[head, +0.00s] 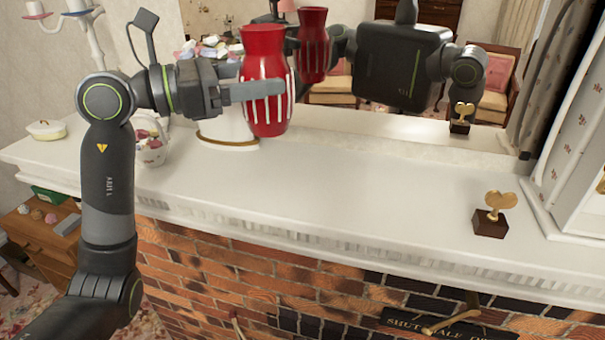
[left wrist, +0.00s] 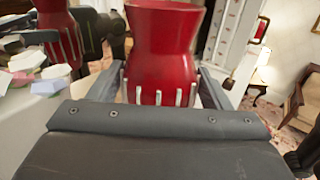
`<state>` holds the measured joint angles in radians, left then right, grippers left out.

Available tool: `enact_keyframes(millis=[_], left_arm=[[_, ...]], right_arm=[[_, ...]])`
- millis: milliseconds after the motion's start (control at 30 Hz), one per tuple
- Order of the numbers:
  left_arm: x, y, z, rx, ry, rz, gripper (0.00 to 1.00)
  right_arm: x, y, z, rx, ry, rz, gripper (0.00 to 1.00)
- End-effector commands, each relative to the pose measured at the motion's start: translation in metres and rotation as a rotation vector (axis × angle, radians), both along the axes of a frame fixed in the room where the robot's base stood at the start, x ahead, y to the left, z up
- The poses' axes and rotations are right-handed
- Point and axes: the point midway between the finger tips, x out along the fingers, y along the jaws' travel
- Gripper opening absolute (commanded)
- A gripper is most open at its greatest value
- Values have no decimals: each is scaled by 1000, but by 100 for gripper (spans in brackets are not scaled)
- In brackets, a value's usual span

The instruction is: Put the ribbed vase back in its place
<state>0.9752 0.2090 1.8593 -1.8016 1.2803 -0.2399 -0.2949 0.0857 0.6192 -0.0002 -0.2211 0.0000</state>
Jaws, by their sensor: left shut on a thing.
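The ribbed vase (head: 264,60) is red with white vertical ribs. It is upright in my left gripper (head: 262,90), whose fingers are closed around its ribbed lower half. In the head view the vase is in front of a white round pot with a gold band (head: 225,130) on the white mantel shelf (head: 350,180). I cannot tell whether the vase's base touches anything. The vase also fills the middle of the left wrist view (left wrist: 165,50), between the two fingers. My right gripper does not show directly.
A mirror (head: 400,122) behind the shelf reflects the vase and my body. A small gold trophy on a dark base (head: 491,222) stands at the right, near a white cabinet (head: 575,150). A flowered basket (head: 150,152) and a lidded dish (head: 46,130) are at the left. The shelf's middle is clear.

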Motion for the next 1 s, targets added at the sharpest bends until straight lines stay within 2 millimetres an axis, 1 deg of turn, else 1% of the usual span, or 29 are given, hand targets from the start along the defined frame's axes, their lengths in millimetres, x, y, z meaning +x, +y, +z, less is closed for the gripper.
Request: enact_keyframes(millis=[33, 100, 167, 233, 300, 400, 500, 667, 800, 900, 1000], left_arm=[[-1, 0, -1, -1, -2, 0, 30], [-1, 0, -6, -1, -3, -1, 30], [-2, 0, -14, -2, -4, -2, 30], [-4, 0, -23, -3, -5, -2, 30], [-4, -1, -33, -3, -8, -2, 30], [-5, -1, -43, -2, -14, -2, 30], [-5, -1, -50, -2, -17, -2, 30], [-6, -1, -60, -2, -17, -2, 30], [-6, 0, -77, -4, -17, -1, 30], [-7, 0, -86, -3, -20, -1, 30], [-7, 0, -90, -3, -25, -1, 30]], right_arm=[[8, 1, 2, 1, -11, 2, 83], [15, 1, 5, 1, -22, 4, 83], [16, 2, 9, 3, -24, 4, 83], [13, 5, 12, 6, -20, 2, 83], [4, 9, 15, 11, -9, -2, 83], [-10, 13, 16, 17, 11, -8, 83], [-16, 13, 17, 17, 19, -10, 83], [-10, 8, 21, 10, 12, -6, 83], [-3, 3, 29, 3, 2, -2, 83], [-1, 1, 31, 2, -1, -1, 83], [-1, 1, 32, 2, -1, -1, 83]])
